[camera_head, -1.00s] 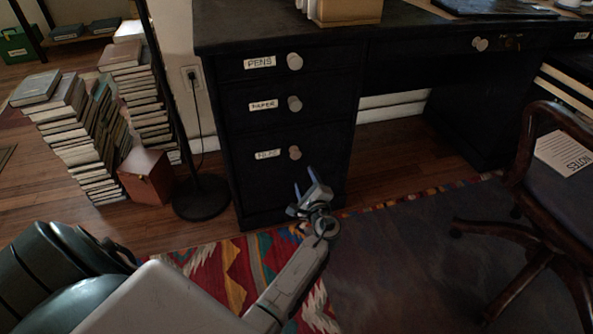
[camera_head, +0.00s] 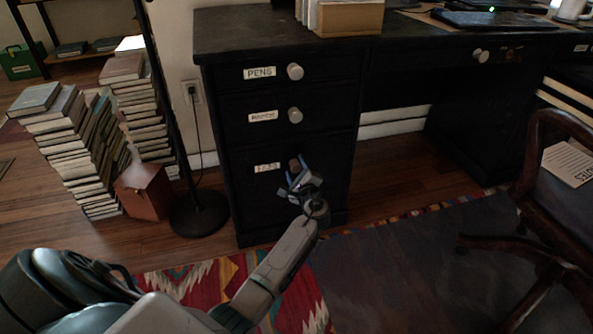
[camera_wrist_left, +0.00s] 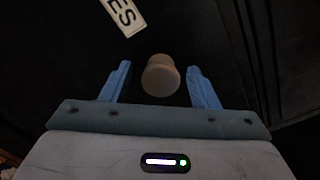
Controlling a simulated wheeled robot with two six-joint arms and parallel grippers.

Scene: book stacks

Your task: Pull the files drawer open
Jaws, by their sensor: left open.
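The files drawer (camera_head: 262,196) is the bottom drawer of the dark desk's left pedestal, and it looks closed. Its white label (camera_head: 267,167) also shows partly in the left wrist view (camera_wrist_left: 124,14), ending in "ES". Its round knob (camera_head: 295,163) is partly hidden by my left gripper in the head view. My left gripper (camera_head: 297,176) is open at the knob. In the left wrist view the pale knob (camera_wrist_left: 160,76) sits between the two blue fingers (camera_wrist_left: 155,84), with a gap on each side. My right gripper is not in view.
The pens drawer (camera_head: 260,73) and paper drawer (camera_head: 263,114) above look closed. A wooden chair (camera_head: 545,190) stands at right. Book stacks (camera_head: 75,150), a reddish box (camera_head: 144,190) and a round black stand base (camera_head: 199,214) are at left. A patterned rug (camera_head: 190,283) lies in front.

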